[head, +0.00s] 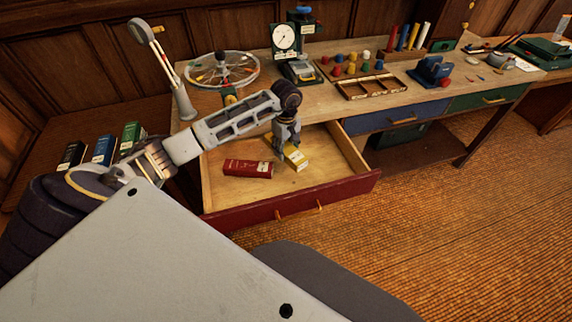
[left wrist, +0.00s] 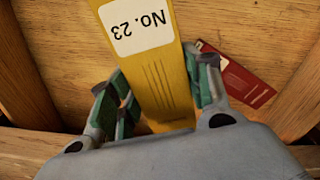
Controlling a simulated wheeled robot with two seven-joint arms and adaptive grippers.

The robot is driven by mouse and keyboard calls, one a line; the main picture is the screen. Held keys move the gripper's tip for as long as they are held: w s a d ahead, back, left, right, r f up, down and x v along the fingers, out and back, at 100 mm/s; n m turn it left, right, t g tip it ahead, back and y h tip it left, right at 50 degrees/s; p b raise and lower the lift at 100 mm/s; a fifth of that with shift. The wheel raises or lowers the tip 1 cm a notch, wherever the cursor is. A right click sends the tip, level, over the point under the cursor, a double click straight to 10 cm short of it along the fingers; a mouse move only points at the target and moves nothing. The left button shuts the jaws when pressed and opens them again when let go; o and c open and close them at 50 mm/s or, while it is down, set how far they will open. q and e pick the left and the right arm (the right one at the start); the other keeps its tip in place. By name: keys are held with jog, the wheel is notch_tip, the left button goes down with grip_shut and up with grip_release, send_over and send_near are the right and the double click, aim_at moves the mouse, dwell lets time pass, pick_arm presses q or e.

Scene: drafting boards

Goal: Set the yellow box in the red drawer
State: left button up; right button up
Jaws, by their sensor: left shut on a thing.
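The yellow box (head: 295,156) is in my left gripper (head: 285,145), inside the open red drawer (head: 290,207). In the left wrist view the yellow box (left wrist: 160,75) stands between the green-padded fingers of the left gripper (left wrist: 158,100), with a white "No. 23" label toward the camera. The gripper is shut on it. Whether the box touches the drawer floor I cannot tell. A red box (head: 248,168) lies on the drawer floor to the left of the yellow box; it also shows in the left wrist view (left wrist: 235,78). My right gripper is not in view.
The wooden bench (head: 335,115) above holds a dial gauge (head: 285,37), a spoked wheel (head: 222,70) and several coloured pegs (head: 351,68). A blue drawer (head: 395,117) and a green drawer (head: 485,98) are shut. Black, blue and green boxes (head: 103,150) stand at left.

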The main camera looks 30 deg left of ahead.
aim_at(286, 147)
pick_arm(q)
jog(key=shift+f, duration=2.25)
jog(key=shift+f, duration=2.25)
jog(key=shift+f, duration=0.1)
jog(key=o, duration=1)
notch_tip(286, 147, up, 12)
jog(key=shift+r, duration=0.1)
